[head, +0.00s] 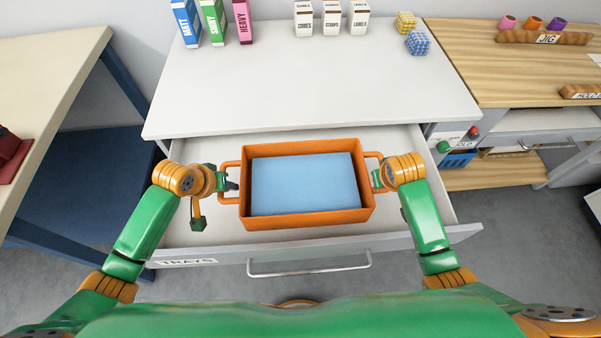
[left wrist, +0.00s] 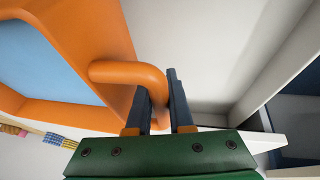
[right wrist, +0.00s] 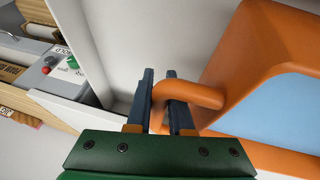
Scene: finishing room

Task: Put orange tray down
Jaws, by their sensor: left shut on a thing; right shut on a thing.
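The orange tray (head: 305,218) has a light blue bottom and a loop handle at each end. It is level, over or in the open drawer (head: 420,215) labelled TRAYS; whether it touches the drawer floor I cannot tell. My left gripper (head: 230,185) is at the tray's left handle, and in the left wrist view its fingers (left wrist: 162,100) are on either side of the handle bar. My right gripper (head: 376,177) is at the right handle, and in the right wrist view its fingers (right wrist: 160,100) close around that bar. The tray looks empty.
The white worktop (head: 310,85) behind the drawer holds colored boxes (head: 213,22), white cartons (head: 331,18) and patterned cubes (head: 418,42) along its back. A wooden bench (head: 510,75) stands right, a beige table (head: 45,75) left. The drawer's front with its handle (head: 310,268) is nearest me.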

